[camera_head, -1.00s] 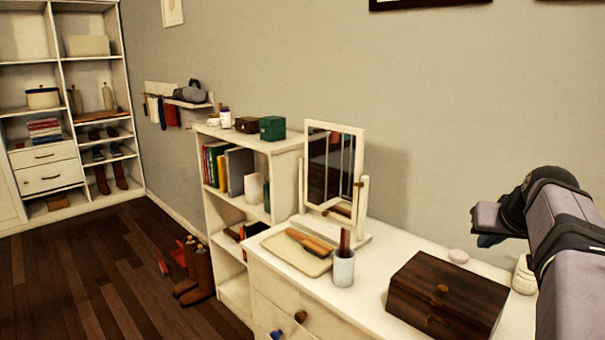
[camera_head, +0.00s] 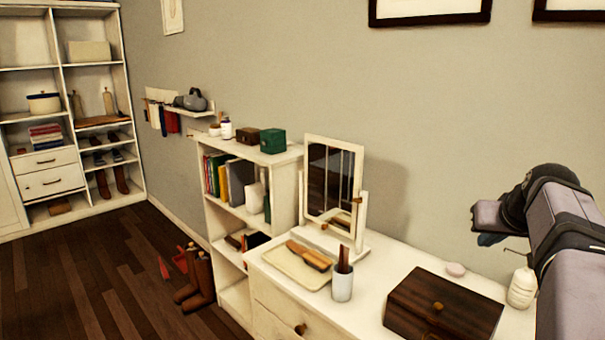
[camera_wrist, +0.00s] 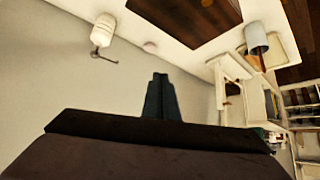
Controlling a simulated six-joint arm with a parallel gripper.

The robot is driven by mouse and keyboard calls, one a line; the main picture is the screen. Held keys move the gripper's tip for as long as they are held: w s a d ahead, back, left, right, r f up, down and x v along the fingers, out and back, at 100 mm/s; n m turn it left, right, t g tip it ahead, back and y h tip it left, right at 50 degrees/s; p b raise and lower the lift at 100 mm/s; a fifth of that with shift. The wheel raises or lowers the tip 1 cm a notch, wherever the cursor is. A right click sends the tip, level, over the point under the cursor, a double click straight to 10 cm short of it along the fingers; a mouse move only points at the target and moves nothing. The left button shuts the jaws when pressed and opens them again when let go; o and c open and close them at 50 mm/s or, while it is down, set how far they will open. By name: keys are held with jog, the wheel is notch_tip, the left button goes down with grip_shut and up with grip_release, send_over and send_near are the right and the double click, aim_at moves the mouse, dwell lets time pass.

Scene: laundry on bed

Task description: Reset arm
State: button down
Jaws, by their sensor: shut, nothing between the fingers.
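My arm reaches in from the right edge of the head view, folded, with my gripper (camera_head: 488,239) above the back right of the white dresser (camera_head: 400,258). In the wrist view my gripper's dark fingers (camera_wrist: 160,78) are together, with nothing between them. The fingers are apart from everything around them.
A dark wooden box (camera_head: 445,302), a white pump bottle (camera_head: 522,288), a cup with brushes (camera_head: 342,284), a tray (camera_head: 292,265) and a standing mirror (camera_head: 332,185) are on the dresser. A bookshelf (camera_head: 212,205) stands left of it. Open floor (camera_head: 80,265) lies further left.

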jog(key=s+a+f+n+g+y+p, duration=0.1)
jog(key=s+a+f+g+p, duration=0.2)
jog(key=s+a+f, duration=0.6)
jog(key=s+a+f+n+g+y+p, duration=0.1)
jog(key=s+a+f+g+p, duration=0.2)
jog(key=s+a+f, duration=0.5)
jog(key=s+a+f+g, duration=0.1)
jog(key=s+a+f, duration=0.2)
jog(key=s, duration=0.2)
jog(key=s+a+f+n+g+p, duration=0.1)
jog(key=s+a+f, duration=0.2)
jog(key=s, duration=0.2)
jog(key=shift+s+a+f, duration=0.35)
jog(key=shift+f, duration=0.05)
notch_tip(320, 180, down, 4)
jog(key=b, duration=0.3)
jog(key=shift+r, duration=0.15)
